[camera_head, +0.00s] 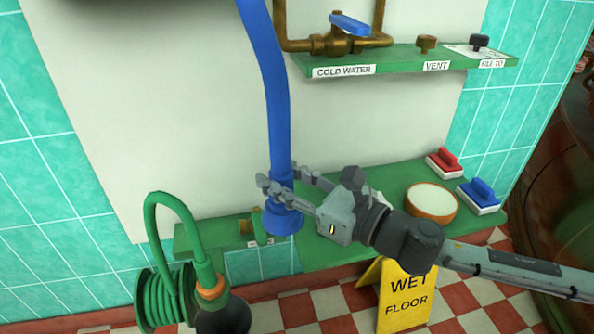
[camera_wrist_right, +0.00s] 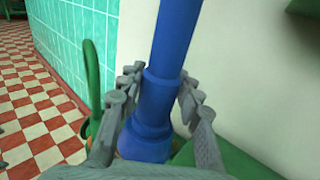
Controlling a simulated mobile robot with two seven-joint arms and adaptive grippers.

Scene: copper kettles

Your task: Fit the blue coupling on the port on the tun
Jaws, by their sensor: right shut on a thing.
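The blue coupling (camera_head: 283,218) is the wide lower end of a blue hose (camera_head: 270,90) that hangs down from the top of the head view. My right gripper (camera_head: 279,184) is shut on it from the right, with a finger on each side just above the flared end. In the right wrist view the coupling (camera_wrist_right: 147,133) sits between both fingers, pointing down. It hangs above the green ledge. A dark reddish, rounded vessel (camera_head: 565,190) is at the right edge; I cannot tell whether it is the tun. I make out no port. My left gripper is not in view.
A green shelf (camera_head: 400,62) carries brass pipes and a blue-handled valve (camera_head: 349,25). A bowl (camera_head: 431,201), a red brush (camera_head: 445,162) and a blue brush (camera_head: 480,195) are on the green ledge. A green hose reel (camera_head: 160,298) and a yellow wet-floor sign (camera_head: 403,298) stand below.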

